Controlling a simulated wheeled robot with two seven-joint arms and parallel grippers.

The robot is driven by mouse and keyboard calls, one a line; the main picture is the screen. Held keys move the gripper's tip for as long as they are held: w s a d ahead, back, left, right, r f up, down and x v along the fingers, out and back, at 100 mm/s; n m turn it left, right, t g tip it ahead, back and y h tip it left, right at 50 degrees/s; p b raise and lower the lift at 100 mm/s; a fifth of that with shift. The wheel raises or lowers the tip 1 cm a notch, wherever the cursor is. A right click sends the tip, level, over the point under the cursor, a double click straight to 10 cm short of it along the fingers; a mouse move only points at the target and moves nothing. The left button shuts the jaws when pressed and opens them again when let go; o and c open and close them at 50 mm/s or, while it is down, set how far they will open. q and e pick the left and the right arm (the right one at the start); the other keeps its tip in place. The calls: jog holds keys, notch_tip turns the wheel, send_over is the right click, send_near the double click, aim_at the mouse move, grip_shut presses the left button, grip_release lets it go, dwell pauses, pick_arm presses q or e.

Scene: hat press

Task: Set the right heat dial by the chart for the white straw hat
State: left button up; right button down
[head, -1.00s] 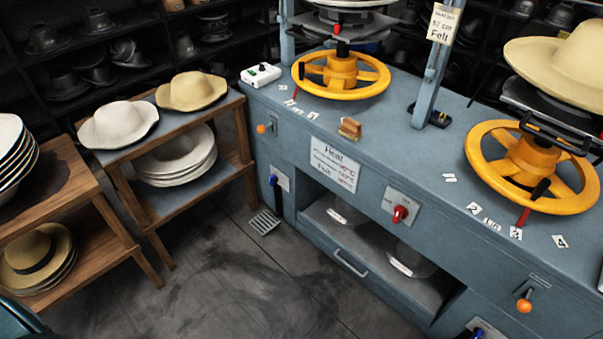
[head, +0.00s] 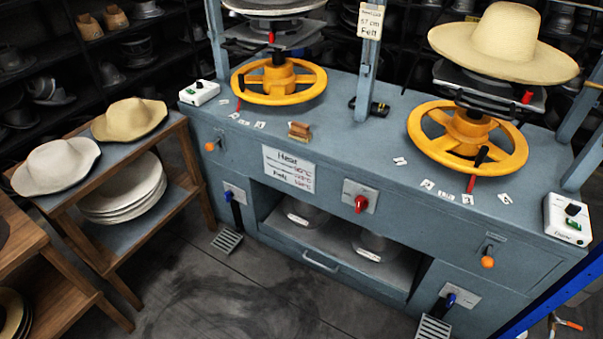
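The right heat dial is a black knob (head: 573,209) on a white control box (head: 562,228) at the bench's right end, in the head view. A pale cream, wide-brimmed hat (head: 504,38) rests on the right press. A whiter hat (head: 56,166) lies on the left wooden stand. Neither gripper is in view.
Another white control box (head: 199,92) sits at the bench's left end. An orange-knobbed lever (head: 488,262) projects from the front. A blue bar (head: 565,285) crosses the lower right corner.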

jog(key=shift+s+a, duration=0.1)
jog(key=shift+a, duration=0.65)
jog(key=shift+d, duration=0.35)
